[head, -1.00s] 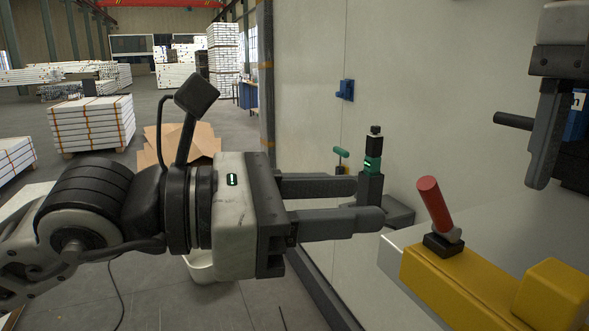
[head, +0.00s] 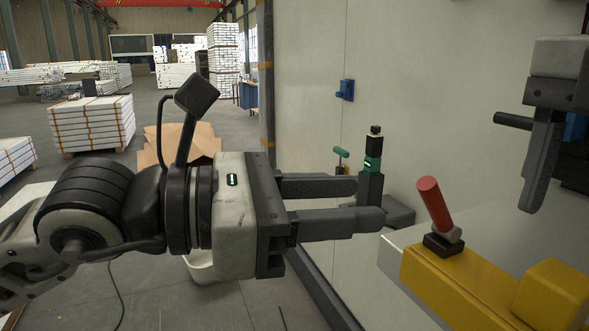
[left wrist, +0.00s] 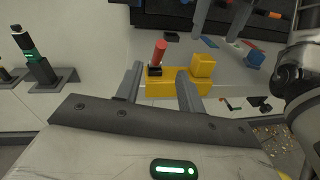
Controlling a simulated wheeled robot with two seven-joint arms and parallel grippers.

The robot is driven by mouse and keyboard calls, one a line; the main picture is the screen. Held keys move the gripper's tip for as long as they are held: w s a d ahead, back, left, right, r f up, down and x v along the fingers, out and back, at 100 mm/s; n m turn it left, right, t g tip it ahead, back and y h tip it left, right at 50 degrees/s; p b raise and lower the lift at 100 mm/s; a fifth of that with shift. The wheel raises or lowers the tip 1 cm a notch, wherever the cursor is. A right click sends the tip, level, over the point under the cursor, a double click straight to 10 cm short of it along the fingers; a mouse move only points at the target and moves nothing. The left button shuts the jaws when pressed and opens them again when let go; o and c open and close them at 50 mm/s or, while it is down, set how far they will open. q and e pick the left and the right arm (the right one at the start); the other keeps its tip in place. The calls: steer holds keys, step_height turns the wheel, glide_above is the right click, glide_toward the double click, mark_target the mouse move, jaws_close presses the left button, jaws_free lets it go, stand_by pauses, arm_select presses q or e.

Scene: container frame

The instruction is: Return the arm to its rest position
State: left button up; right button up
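My left gripper (head: 366,203) reaches in from the left in the head view. Its two grey fingers are parallel and apart, with nothing between them. A dark upright fixture with a green band (head: 372,165) stands just beyond the fingertips; I cannot tell whether they touch. My right gripper (head: 540,165) hangs at the upper right, pointing down, partly cut off by the picture edge. In the left wrist view, two grey fingers that look like its own (left wrist: 217,28) hang apart at the top, with nothing seen between them.
A yellow fixture (head: 440,280) with a red handle (head: 434,202) stands at lower right, beneath my right gripper. A pale wall panel (head: 430,90) is behind. A blue fitting (head: 345,90) is on it. Stacked white bundles (head: 92,122) stand far left on open floor.

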mark_target(565, 278)
step_height(565, 278, down, 7)
steer(key=shift+f, duration=0.1)
arm_select(q)
steer(key=x, duration=0.7)
steer(key=shift+d, duration=0.25)
steer(key=shift+w+a, duration=0.1)
steer(key=shift+a, duration=0.05)
